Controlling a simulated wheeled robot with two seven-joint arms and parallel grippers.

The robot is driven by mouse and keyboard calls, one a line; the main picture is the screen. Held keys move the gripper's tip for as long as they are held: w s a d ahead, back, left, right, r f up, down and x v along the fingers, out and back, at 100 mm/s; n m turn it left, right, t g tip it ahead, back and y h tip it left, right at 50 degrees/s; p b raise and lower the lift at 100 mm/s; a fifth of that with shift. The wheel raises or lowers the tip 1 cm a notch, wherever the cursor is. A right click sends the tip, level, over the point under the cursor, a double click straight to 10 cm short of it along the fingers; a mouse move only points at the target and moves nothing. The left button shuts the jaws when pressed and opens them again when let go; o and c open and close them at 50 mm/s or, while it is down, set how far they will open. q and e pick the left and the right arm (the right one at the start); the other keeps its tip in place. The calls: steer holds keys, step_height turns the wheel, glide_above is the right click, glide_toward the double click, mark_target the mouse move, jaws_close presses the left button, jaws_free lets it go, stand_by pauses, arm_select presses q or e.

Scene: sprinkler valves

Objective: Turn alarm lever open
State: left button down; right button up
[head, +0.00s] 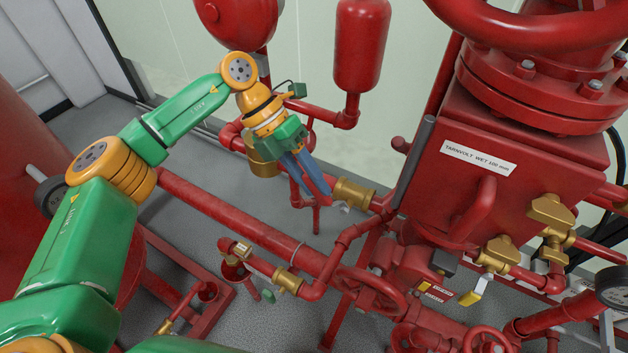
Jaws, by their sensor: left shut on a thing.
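My left gripper (318,187) reaches in from the upper left, its blue-grey fingers pointing down and to the right. The fingers are shut at the left end of a brass valve (355,194) on the red pipework. What they grip appears to be the alarm lever; it is hidden by the fingers, so its angle cannot be told. A small pale tag (343,208) shows just below the brass valve. My right gripper is not in view.
A large red valve body (465,210) with a white nameplate (478,158) stands right of the gripper. A thick red pipe (235,222) runs below it. Another brass valve (497,254) and a yellow handle (472,293) are at lower right. A red cylinder (361,45) is above.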

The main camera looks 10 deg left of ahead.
arm_select(q)
steer(key=shift+r, duration=0.1)
steer(key=c, duration=0.6)
jaws_free()
steer(key=shift+w, duration=0.1)
steer(key=v, duration=0.7)
steer(key=shift+b, duration=0.45)
